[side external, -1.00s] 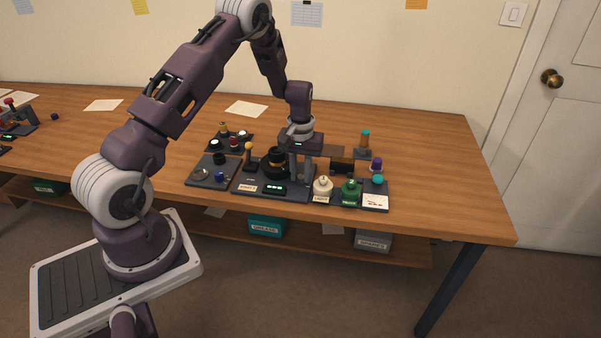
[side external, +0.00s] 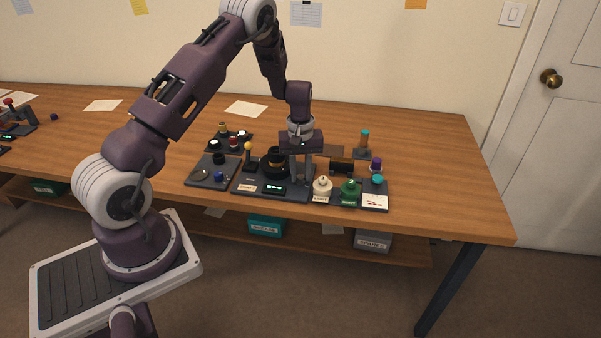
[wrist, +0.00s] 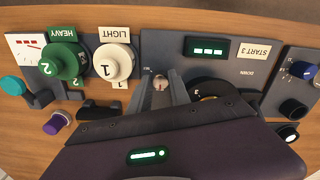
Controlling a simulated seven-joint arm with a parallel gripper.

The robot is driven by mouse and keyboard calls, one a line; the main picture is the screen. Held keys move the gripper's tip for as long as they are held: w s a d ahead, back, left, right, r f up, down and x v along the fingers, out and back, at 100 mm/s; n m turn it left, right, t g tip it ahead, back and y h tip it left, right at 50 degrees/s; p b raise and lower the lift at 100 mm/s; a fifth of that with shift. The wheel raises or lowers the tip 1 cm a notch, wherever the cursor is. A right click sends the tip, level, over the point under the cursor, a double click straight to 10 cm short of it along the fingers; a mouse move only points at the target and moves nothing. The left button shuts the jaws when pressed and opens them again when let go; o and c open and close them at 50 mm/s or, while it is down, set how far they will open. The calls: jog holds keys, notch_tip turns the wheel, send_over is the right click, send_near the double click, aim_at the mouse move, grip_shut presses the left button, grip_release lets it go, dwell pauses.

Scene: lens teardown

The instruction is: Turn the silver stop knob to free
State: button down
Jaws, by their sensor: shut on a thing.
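The silver stop knob (wrist: 160,83) shows between my fingertips in the wrist view, with a thin reddish mark on its top. It sits on the dark grey base plate (wrist: 222,70), beside the black lens barrel (wrist: 208,92). My gripper (wrist: 162,88) points down at the plate and is shut on the knob, one finger on each side. In the side view my gripper (side external: 300,178) stands just right of the lens barrel (side external: 276,162), and its fingers hide the knob. A small label by the knob is too small to read.
The white LIGHT knob (wrist: 113,62) and green HEAVY knob (wrist: 65,61) stand close beside my fingers. The plate carries a lit green display (wrist: 208,47) and a START 3 label (wrist: 254,49).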

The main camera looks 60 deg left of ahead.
aim_at(301, 177)
jog(key=c, duration=1.2)
grip_release()
jog(key=shift+r, duration=0.1)
notch_tip(301, 177, up, 7)
jog(key=shift+f, duration=0.1)
